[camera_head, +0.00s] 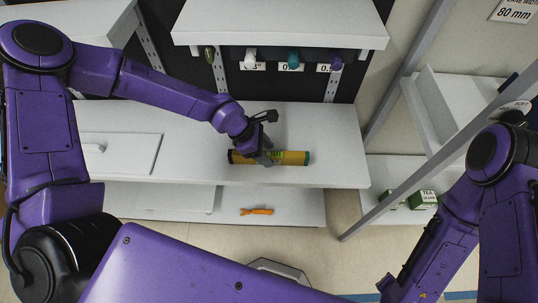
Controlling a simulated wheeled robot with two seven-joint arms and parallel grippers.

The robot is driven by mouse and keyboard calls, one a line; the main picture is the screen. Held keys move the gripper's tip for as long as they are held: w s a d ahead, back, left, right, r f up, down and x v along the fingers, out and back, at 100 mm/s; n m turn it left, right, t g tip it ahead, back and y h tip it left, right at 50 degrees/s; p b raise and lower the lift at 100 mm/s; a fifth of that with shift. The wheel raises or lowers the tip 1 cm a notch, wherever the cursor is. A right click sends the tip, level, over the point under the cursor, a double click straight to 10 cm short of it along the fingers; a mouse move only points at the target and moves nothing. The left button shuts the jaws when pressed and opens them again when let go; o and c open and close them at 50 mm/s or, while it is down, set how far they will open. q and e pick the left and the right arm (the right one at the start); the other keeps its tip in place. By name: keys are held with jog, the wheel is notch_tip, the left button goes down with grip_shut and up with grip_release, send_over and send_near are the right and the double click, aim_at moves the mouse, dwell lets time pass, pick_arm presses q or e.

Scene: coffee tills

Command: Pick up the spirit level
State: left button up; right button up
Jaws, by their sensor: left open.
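The spirit level (292,158) looks like a yellow bar with dark ends, with a green patch near its middle. It lies on the white shelf near the front edge, running left to right. My left gripper (266,158) is over its middle with the jaws open, one finger showing in front of the bar. The gripper hides part of the bar, and I cannot tell whether the fingers touch it. My right arm shows at the lower right, but its gripper is out of view.
A small orange item (256,211) lies on the lower shelf. An upper white shelf (280,25) with hanging coloured items and labels overhangs the back. Green-and-white tea boxes (422,200) stand at the right behind a grey post (400,187). The shelf right of the level is clear.

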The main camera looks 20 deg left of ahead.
aim_at(269, 153)
pick_arm(q)
jog(key=x, duration=0.3)
jog(key=shift+w+d, duration=0.1)
jog(key=shift+d, duration=0.1)
jog(key=shift+a, duration=0.1)
jog(key=c, duration=1)
grip_shut()
